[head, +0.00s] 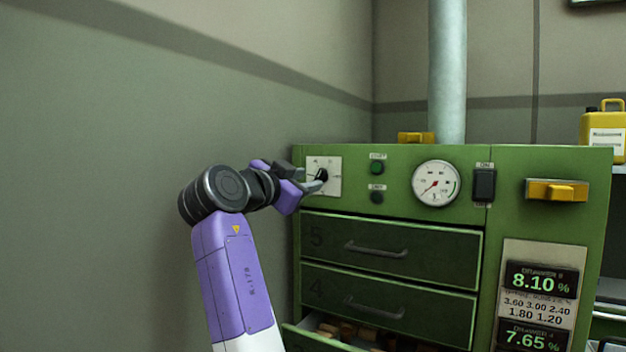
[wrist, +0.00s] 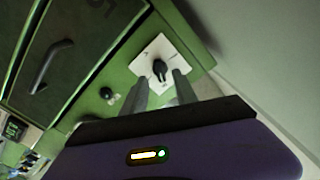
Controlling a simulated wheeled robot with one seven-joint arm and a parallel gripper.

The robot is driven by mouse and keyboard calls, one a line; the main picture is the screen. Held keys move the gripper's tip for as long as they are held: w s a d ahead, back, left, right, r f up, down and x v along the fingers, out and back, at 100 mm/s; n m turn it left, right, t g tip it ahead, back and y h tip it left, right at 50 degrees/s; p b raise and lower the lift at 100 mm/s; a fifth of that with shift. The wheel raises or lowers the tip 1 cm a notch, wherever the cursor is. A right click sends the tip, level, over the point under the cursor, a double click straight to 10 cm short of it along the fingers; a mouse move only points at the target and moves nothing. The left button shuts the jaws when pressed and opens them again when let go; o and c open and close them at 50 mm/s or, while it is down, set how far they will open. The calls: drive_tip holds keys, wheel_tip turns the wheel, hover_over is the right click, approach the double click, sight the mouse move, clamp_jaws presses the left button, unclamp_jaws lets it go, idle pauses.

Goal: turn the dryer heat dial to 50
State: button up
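The heat dial is a black knob on a white square plate (head: 333,163) at the upper left of the green dryer front. In the wrist view the knob (wrist: 159,69) sits at the middle of its plate (wrist: 187,48). The scale figures are too small to read. My gripper (head: 318,182) is in front of the dial, its fingers pointing at it. In the wrist view my gripper (wrist: 160,84) is open, with its two fingers apart and the knob just beyond and between their tips. I cannot tell whether the fingers touch it. Nothing is held.
The dryer (head: 390,212) has green and dark buttons (head: 377,168), a round gauge (head: 436,184) and a black switch (head: 484,185) right of the dial. Drawers (head: 385,247) lie below; a lower one is partly open with corks. A wall (head: 100,200) stands close at left.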

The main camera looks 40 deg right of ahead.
drive_tip(key=shift+v, duration=1.5)
